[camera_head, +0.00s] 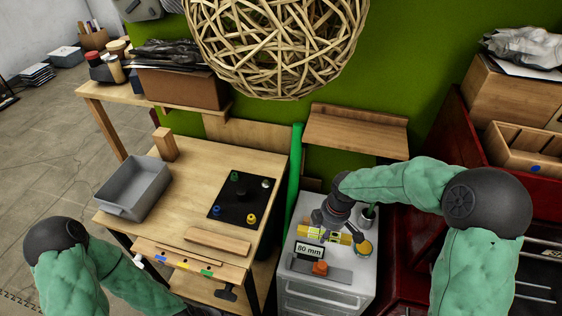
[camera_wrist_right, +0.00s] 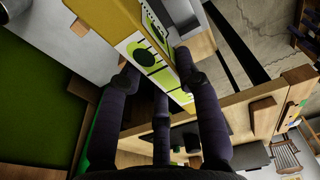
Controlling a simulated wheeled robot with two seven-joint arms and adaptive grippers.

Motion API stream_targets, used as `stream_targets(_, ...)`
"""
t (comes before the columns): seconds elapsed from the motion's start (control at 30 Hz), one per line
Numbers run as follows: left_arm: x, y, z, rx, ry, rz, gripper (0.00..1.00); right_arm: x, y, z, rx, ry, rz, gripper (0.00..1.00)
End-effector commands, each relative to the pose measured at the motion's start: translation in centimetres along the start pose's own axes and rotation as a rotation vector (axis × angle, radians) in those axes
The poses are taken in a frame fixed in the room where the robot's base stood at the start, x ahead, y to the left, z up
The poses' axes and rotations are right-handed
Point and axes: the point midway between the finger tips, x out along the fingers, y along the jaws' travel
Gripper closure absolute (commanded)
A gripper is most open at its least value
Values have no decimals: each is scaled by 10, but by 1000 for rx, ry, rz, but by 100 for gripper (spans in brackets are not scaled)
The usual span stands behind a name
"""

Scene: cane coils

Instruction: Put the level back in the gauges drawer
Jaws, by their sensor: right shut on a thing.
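The yellow level (camera_head: 331,234) is held at my right gripper (camera_head: 328,217), over the top of the grey drawer cabinet (camera_head: 352,273). I cannot tell whether it touches the top. In the right wrist view the level (camera_wrist_right: 126,20) shows its yellow-green face between the fingers of my right gripper (camera_wrist_right: 157,68), which is shut on it. The cabinet's drawer fronts (camera_head: 322,301) look closed, seen steeply from above; which one is for gauges cannot be read. My left arm comes in at the lower left, with its gripper out of view.
The wooden bench (camera_head: 181,214) at left carries a grey bin (camera_head: 134,188) and a black mat (camera_head: 228,212). A woven cane ball (camera_head: 278,45) hangs above.

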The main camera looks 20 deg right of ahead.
Motion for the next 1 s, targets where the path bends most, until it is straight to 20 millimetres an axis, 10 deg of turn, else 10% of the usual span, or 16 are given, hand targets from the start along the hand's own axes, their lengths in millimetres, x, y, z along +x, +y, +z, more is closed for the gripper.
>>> stream_targets(1.0, 0, 0, 0, 0, 0, 0, 60, 29, -5, -80, 827, -17, 99, 100)
